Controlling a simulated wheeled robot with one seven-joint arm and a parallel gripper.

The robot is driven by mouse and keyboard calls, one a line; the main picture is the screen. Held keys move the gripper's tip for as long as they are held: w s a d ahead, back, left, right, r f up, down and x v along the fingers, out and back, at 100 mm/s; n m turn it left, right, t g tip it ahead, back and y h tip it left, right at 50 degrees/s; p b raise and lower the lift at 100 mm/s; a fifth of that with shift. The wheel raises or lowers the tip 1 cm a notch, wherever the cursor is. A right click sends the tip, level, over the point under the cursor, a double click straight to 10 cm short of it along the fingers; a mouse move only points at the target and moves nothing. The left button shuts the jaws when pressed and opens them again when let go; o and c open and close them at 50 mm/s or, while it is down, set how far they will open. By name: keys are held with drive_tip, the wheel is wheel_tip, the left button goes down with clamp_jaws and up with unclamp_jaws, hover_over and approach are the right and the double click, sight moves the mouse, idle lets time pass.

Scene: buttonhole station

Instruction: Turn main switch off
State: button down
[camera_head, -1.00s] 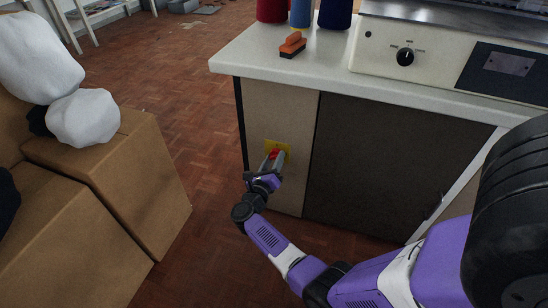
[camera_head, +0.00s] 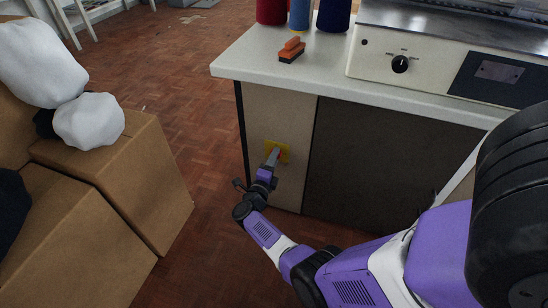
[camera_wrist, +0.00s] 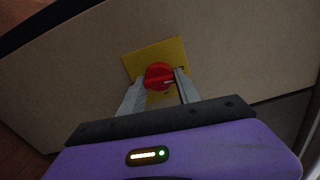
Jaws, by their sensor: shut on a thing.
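The main switch is a red rotary knob (camera_wrist: 159,76) on a yellow plate (camera_wrist: 134,64), fixed to the light end panel of the cabinet. In the head view the yellow plate (camera_head: 284,150) shows low on that panel, and the knob is mostly hidden by my fingers. My gripper (camera_head: 273,156) is at the plate, shut on the red knob. In the wrist view, its two grey fingers (camera_wrist: 160,88) are on either side of the knob, and the plate looks tilted relative to the gripper.
A white worktop (camera_head: 300,70) lies above the switch, with an orange-topped brush (camera_head: 291,50), thread cones (camera_head: 299,14) and a machine panel with a black dial (camera_head: 400,64). Cardboard boxes (camera_head: 110,190) with white bundles stand to the left. Bare floor (camera_head: 185,120) lies between.

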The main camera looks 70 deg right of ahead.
drive_tip(key=shift+n, duration=0.6)
drive_tip(key=c, duration=0.9)
unclamp_jaws()
drive_tip(key=a+p, duration=0.1)
drive_tip(key=a, duration=0.1)
drive_tip(key=a+p, duration=0.1)
drive_tip(key=a, duration=0.2)
drive_tip(key=a+p, duration=0.1)
drive_tip(key=a, duration=0.1)
drive_tip(key=shift+s+a, duration=0.3)
drive_tip(key=shift+a, duration=0.1)
